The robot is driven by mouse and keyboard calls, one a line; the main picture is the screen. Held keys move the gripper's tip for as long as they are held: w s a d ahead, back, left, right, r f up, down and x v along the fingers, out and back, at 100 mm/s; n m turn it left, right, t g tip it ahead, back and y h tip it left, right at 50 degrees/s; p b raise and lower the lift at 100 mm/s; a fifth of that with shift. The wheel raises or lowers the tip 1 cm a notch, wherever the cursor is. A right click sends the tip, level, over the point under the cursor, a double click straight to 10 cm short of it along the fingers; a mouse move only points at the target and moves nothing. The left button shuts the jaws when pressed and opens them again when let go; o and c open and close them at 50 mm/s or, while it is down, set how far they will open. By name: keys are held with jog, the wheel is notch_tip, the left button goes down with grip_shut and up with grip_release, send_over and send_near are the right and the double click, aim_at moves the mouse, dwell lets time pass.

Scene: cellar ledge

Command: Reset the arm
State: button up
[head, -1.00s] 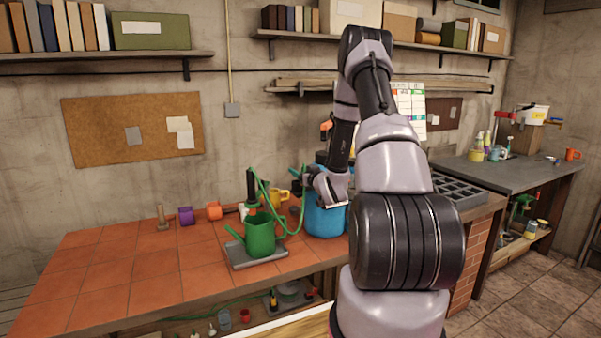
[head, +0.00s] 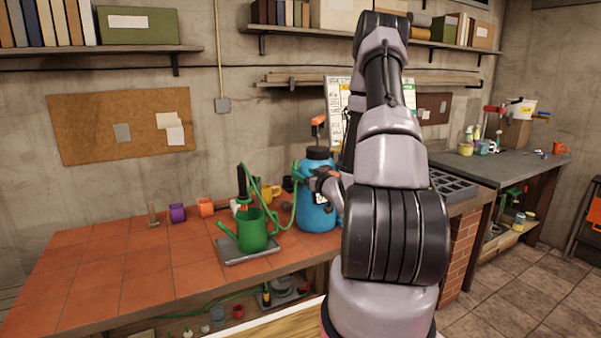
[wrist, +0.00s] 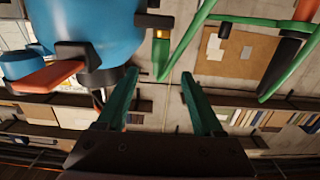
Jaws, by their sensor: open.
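My gripper (wrist: 160,95) is open in the wrist view, with nothing between its two green fingers. In the head view my arm rises on the right and bends down, with its end in front of the blue sprayer tank (head: 317,205); the fingers are mostly hidden there. The tank has a black cap and an orange-topped handle and stands on the tiled ledge. The tank also shows large at upper left in the wrist view (wrist: 110,30), close to the fingers. Whether they touch it I cannot tell.
A green watering can (head: 252,232) stands on a grey tray (head: 245,257) left of the tank. A green hose (head: 290,210) loops between them. Purple (head: 177,212) and orange (head: 206,207) mugs stand behind. The left of the tiled ledge (head: 110,270) is clear.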

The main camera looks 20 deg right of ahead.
jog(key=shift+s, duration=0.1)
dwell(0.3)
jog(key=s+a+r+m+g+h, duration=0.1)
jog(key=s+a+r+g, duration=0.15)
jog(key=r, duration=0.55)
jog(key=s+a+r+m+g+h, duration=0.1)
jog(key=a+r+m+g+h, duration=0.15)
jog(key=r, duration=0.55)
jog(key=s+a+r+g+y, duration=0.1)
jog(key=s+a+r, duration=0.2)
jog(key=s, duration=0.5)
jog(key=s+a+r+g+y, duration=0.2)
jog(key=s+a, duration=0.3)
jog(key=s, duration=0.4)
jog(key=s+a+r+m+g+y, duration=0.1)
jog(key=s+a+r, duration=0.3)
jog(key=s, duration=0.4)
jog(key=shift+s+a+g+y, duration=0.25)
jog(key=shift+a+g+y, duration=0.1)
jog(key=shift+g+y, duration=0.3)
